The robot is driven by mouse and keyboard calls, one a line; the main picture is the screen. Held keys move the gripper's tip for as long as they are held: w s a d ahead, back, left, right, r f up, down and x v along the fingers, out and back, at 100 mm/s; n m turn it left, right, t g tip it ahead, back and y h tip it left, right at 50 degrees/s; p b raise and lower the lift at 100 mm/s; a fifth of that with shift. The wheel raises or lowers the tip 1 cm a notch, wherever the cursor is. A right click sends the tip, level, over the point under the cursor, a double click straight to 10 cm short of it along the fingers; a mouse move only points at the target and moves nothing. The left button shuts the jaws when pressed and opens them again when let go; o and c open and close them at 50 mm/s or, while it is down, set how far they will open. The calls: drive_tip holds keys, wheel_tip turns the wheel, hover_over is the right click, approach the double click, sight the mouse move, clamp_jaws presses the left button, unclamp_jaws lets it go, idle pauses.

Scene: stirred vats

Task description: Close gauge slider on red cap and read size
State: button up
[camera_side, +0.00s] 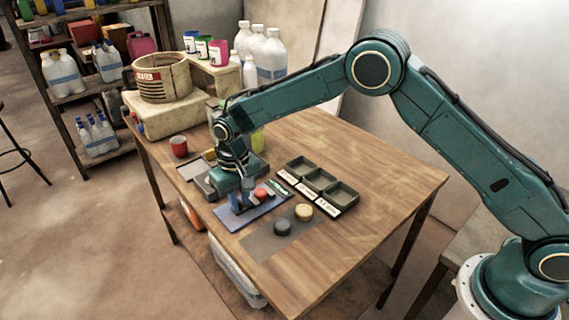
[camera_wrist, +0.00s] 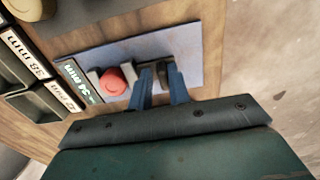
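The red cap (camera_wrist: 116,82) sits between the two pale jaws of the gauge in the wrist view, with little or no gap at either side. It also shows in the side view (camera_side: 262,194). The gauge's green display (camera_wrist: 79,80) seems to read 34 mm. The gauge lies on a blue-grey mat (camera_wrist: 190,42). My gripper (camera_wrist: 161,72) is low over the mat, beside the cap, its blue fingers around the slider's dark knob (camera_wrist: 162,77). The fingers look closed on the knob, partly hiding it. In the side view my gripper (camera_side: 238,204) hides much of the gauge.
A dark three-compartment tray (camera_side: 342,196) with white size labels stands to the right. The table's right side is clear.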

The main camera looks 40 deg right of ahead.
drive_tip(key=shift+a+r, duration=0.1)
drive_tip(key=shift+r, duration=3.8)
drive_tip(key=s+d+r+t, duration=0.1)
drive_tip(key=s+d+r, duration=0.55)
drive_tip(key=r, duration=0.25)
drive_tip(key=s+d+r+t, duration=0.2)
drive_tip(key=s+d+r, duration=0.45)
drive_tip(key=r, duration=0.25)
drive_tip(key=s+d+t, duration=0.1)
drive_tip(key=s+d, duration=0.2)
drive_tip(key=s, duration=0.8)
drive_tip(key=s+d+t, duration=0.1)
drive_tip(key=s+d, duration=0.3)
drive_tip(key=s, duration=0.7)
drive_tip(key=shift+s+d+t, duration=0.3)
